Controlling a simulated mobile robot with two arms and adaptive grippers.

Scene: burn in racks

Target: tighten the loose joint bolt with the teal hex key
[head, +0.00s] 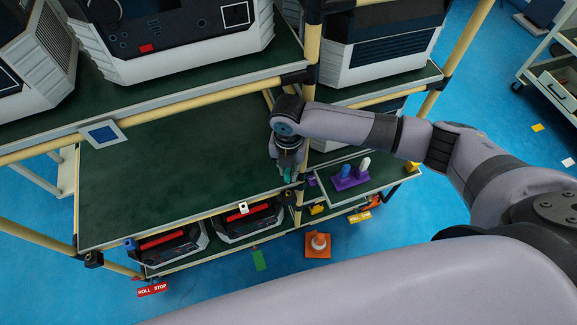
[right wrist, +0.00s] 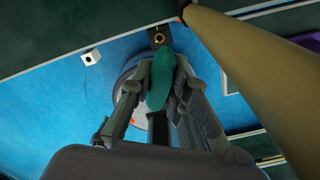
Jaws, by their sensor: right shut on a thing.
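My right gripper (head: 289,168) is shut on the teal hex key. The key's teal handle (right wrist: 161,82) lies between its fingers in the right wrist view, and a bit of teal shows below the fingers in the head view. A black joint with a brass-coloured round bolt (right wrist: 158,39) is just beyond the handle. In the head view the black joint (head: 288,198) sits on the rack post just below the gripper. I cannot tell whether the key touches the bolt. My left gripper is not in view.
A purple holder (head: 347,181) with blue, white and yellow handles stands on a side shelf right of the post. A tan post (right wrist: 250,75) runs close beside my right gripper. The green middle shelf (head: 180,180) is bare.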

